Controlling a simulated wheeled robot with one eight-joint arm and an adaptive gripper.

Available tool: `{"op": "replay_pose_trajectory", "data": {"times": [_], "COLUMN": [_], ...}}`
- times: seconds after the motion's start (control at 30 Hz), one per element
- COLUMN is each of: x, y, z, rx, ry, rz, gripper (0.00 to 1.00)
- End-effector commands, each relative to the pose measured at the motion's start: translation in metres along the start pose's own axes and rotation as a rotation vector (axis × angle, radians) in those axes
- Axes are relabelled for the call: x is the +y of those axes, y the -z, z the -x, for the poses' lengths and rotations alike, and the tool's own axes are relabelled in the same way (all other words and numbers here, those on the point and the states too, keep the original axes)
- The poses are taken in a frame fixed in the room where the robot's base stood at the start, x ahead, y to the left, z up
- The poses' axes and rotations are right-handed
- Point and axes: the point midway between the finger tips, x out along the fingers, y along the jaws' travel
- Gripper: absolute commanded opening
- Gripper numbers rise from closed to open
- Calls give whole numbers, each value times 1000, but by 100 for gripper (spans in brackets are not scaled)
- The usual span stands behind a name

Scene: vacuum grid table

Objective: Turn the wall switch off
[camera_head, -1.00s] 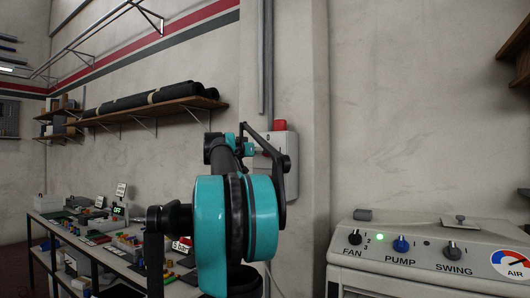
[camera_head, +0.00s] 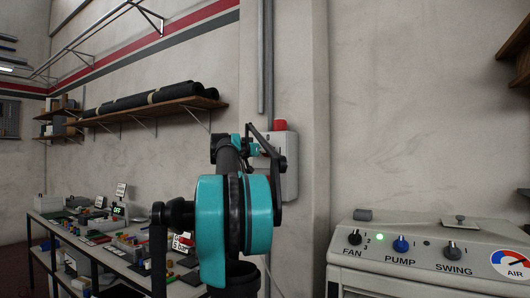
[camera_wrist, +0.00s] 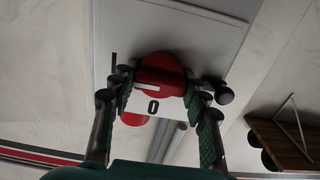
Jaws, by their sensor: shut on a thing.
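The wall switch is a red rotary knob (camera_wrist: 160,72) with a white line, on a pale grey box, in the wrist view. The white line lies roughly level across the left part of the knob. A black "0" is printed on the box just below the knob, and a dark bar mark is at its left. My gripper (camera_wrist: 158,92) has its green-padded fingers on both sides of the knob and is shut on it. In the head view the switch box (camera_head: 291,172) hangs on the wall, and my arm hides the knob.
A red cap (camera_head: 280,126) tops the box, with grey pipes (camera_head: 266,60) above. A long table (camera_head: 75,240) with many small items stands at left under a wall shelf (camera_head: 150,114). A control panel (camera_head: 420,245) stands at right.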

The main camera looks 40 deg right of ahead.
Motion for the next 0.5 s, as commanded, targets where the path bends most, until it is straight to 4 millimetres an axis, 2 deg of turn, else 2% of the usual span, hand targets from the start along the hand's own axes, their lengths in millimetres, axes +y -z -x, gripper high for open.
{"op": "replay_pose_trajectory", "data": {"times": [0.27, 0.5], "x": [0, 0], "y": [0, 0], "z": [0, 0], "rx": [0, 0], "ry": [0, 0], "rz": [53, 208], "gripper": [17, 17]}}
